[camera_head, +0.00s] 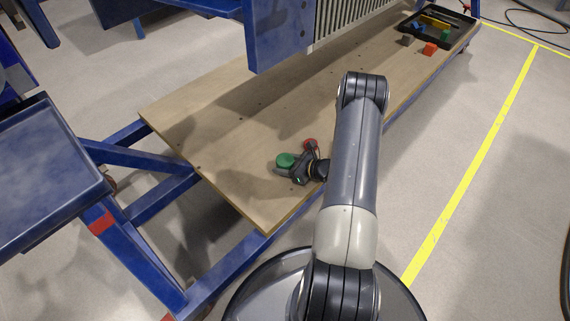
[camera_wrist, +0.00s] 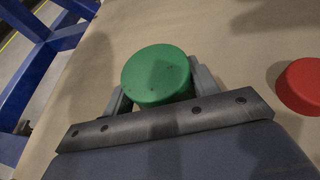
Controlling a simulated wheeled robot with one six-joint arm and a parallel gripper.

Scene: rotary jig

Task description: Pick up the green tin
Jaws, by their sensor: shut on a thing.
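The green tin (camera_head: 285,160) is a short round cylinder over the wooden board, near its front left part. In the wrist view the green tin (camera_wrist: 157,76) sits between the two grey fingers of my gripper (camera_wrist: 158,88), one finger on each side of it. My gripper (camera_head: 284,170) is shut on the tin. The fingers are partly hidden by the tin and by the dark gripper body. I cannot tell whether the tin touches the board or is slightly above it.
A red round tin (camera_wrist: 303,84) stands close to the right of my gripper; it also shows in the head view (camera_head: 310,144). A black tray (camera_head: 408,27) with several small things, an orange-red block (camera_head: 430,49) and a grey-brown block (camera_head: 407,40) are at the far right end. The wooden board (camera_head: 215,130) is clear on the left, under a blue frame (camera_head: 275,35).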

